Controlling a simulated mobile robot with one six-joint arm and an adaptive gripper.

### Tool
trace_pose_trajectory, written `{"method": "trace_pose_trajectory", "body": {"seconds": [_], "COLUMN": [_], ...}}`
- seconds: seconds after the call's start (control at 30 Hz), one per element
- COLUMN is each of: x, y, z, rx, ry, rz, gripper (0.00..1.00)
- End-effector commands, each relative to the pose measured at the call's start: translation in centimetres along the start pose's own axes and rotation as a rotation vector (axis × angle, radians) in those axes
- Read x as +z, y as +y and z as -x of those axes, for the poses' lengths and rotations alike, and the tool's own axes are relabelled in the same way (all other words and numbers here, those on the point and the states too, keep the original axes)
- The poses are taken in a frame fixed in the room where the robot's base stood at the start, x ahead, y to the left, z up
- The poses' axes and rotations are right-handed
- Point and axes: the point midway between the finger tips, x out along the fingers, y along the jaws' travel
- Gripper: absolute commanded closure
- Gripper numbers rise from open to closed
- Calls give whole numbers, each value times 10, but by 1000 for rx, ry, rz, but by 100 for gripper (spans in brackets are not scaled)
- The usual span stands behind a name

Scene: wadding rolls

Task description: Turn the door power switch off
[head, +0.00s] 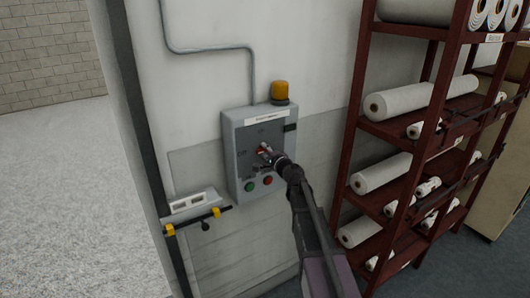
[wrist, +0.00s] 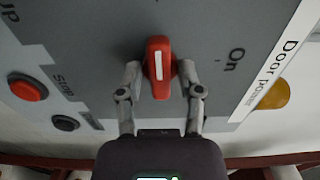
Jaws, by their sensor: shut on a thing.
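The door power switch is a red rotary handle with a white line (wrist: 159,68), on a grey control box (head: 240,125) fixed to the wall. In the wrist view the handle lies upright in the picture, with the white line along it. The word "On" is printed to its right, and a white "Door power" label is further right. My gripper (wrist: 161,78) is shut on the red handle, with one finger on each side. In the head view my gripper (head: 267,156) reaches the box front and partly hides the switch.
Below the switch are a green button (head: 249,186) and a red button (head: 267,180). An amber lamp (head: 280,91) sits on top of the box. A red shelf rack (head: 358,95) with white rolls stands close on the right. A bracket with yellow parts (head: 193,220) is at the lower left.

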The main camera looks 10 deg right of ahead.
Motion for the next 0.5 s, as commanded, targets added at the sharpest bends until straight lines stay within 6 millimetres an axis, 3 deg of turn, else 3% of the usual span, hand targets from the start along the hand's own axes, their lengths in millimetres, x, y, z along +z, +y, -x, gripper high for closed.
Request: {"method": "trace_pose_trajectory", "body": {"seconds": [0.23,0.27,0.3,0.5], "x": [0,0,0,0], "y": [0,0,0,0], "z": [0,0,0,0], "rx": [1,1,1,0], "ry": [-1,-1,-1,0], "rz": [3,3,2,1], "gripper": [100,50,40,40]}}
